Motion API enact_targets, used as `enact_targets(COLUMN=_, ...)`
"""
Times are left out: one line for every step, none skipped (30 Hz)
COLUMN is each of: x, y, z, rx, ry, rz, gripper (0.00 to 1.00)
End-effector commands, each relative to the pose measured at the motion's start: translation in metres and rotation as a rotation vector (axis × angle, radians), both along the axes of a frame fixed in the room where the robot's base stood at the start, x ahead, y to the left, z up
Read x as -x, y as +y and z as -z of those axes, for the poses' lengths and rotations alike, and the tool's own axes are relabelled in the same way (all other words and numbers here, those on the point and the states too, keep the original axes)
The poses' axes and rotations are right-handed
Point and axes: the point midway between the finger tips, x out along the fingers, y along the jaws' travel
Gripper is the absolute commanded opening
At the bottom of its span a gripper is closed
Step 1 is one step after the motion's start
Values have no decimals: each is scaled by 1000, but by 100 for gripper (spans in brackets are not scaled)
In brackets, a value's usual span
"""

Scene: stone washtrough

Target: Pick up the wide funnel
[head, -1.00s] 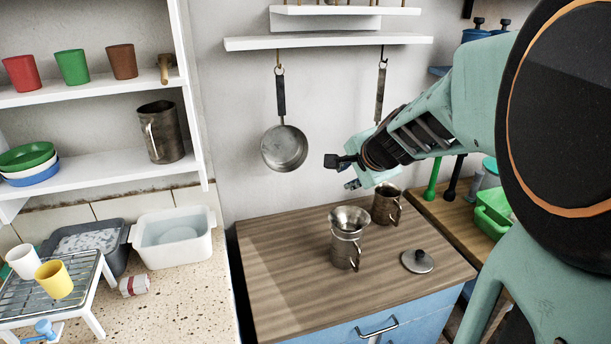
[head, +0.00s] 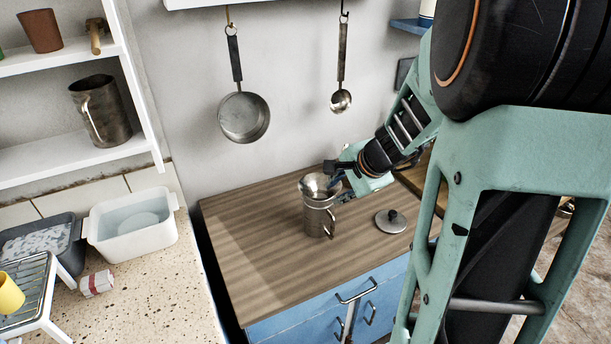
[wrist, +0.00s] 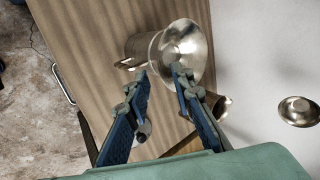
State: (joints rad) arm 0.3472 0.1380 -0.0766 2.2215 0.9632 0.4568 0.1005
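The wide funnel (head: 316,186) is shiny metal and sits mouth-up in the top of a metal mug (head: 317,218) on the wooden counter top. In the wrist view the funnel (wrist: 190,48) shows its wide round mouth, with the mug (wrist: 139,46) behind it. My gripper (head: 338,182) is at the funnel's right side in the head view. In the wrist view my gripper (wrist: 161,74) is open, its fingertips apart at the near edge of the funnel. The right fingertip overlaps the rim; I cannot tell whether it touches.
A second metal mug (wrist: 219,104) is close to the right finger. A round lid with a dark knob (head: 391,221) lies on the wooden counter top (head: 262,270). A pan (head: 244,118) and a ladle (head: 341,101) hang on the wall behind. The front left of the counter is clear.

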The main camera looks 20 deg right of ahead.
Motion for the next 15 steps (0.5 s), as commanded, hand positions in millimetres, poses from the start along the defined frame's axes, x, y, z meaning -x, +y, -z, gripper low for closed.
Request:
enact_targets(x=-2, y=1, z=5, rx=0, ry=1, rz=-1, gripper=22)
enact_targets(x=-4, y=1, z=6, rx=1, ry=1, rz=-2, gripper=22)
enact_targets(x=-5, y=2, z=7, rx=1, ry=1, rz=-2, gripper=22)
enact_targets(x=-5, y=2, z=8, rx=1, ry=0, rz=-1, gripper=22)
enact_targets(x=-7, y=2, z=9, rx=1, ry=0, rz=-1, gripper=22)
enact_targets(x=-8, y=2, z=12, rx=1, ry=0, rz=-1, gripper=22)
enact_targets(x=-10, y=3, z=14, rx=1, ry=1, rz=-1, gripper=22)
enact_targets(x=-12, y=4, z=17, rx=1, ry=1, rz=-1, gripper=22)
enact_targets(x=-15, y=5, z=22, rx=0, ry=2, rz=-1, gripper=22)
enact_targets(x=-18, y=6, z=25, rx=0, ry=2, rz=-1, gripper=22)
enact_targets(x=-20, y=7, z=29, rx=0, ry=2, rz=-1, gripper=22)
enact_targets(x=-23, y=8, z=34, rx=0, ry=2, rz=-1, gripper=22)
enact_targets(x=-26, y=8, z=37, rx=-1, ry=2, rz=0, gripper=22)
enact_targets(x=-28, y=9, z=41, rx=0, ry=2, rz=-1, gripper=22)
enact_targets(x=-31, y=9, z=44, rx=0, ry=0, rz=0, gripper=22)
